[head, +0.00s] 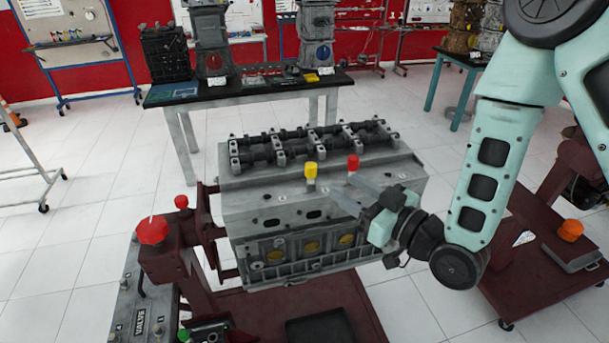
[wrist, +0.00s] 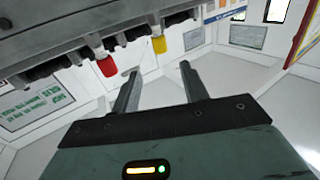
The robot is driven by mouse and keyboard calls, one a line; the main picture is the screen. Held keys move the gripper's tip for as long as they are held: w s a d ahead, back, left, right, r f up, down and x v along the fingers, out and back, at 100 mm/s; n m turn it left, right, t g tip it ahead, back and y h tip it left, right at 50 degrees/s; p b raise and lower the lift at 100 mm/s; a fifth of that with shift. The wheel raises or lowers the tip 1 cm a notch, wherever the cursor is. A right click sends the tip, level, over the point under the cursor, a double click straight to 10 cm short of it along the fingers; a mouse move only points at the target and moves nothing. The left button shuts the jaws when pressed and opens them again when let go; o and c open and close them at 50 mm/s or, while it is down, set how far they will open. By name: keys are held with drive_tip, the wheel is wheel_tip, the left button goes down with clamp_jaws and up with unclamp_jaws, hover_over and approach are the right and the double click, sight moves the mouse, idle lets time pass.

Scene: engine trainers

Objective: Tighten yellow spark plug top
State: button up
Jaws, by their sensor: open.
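The yellow spark plug top (head: 311,171) stands upright on the top face of the grey engine block (head: 240,205) in the head view. A red spark plug top (head: 353,162) stands to its right. My gripper (head: 342,190) is at the block's front right, its two fingers apart and pointing left toward the plugs. In the wrist view the open fingers (wrist: 160,80) have nothing between them. There the yellow top (wrist: 159,45) lies beyond the fingertips, and the red top (wrist: 106,66) is left of the left finger. Neither top is visibly touched.
The block is mounted on a dark red stand (head: 190,262) with a red knob (head: 152,230) at the left. Camshafts (head: 300,143) rise behind the plugs. A table (head: 245,92) with engine parts stands behind. Another red stand (head: 545,250) is at the right.

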sight(307, 164)
drive_tip(key=b+x, duration=0.2)
drive_tip(key=x, duration=0.9)
drive_tip(key=shift+w+a+r+b, duration=0.1)
drive_tip(key=shift+a+b, duration=0.1)
drive_tip(key=shift+b, duration=0.2)
drive_tip(key=shift+w+a, duration=0.45)
drive_tip(key=shift+w, duration=0.05)
clamp_jaws()
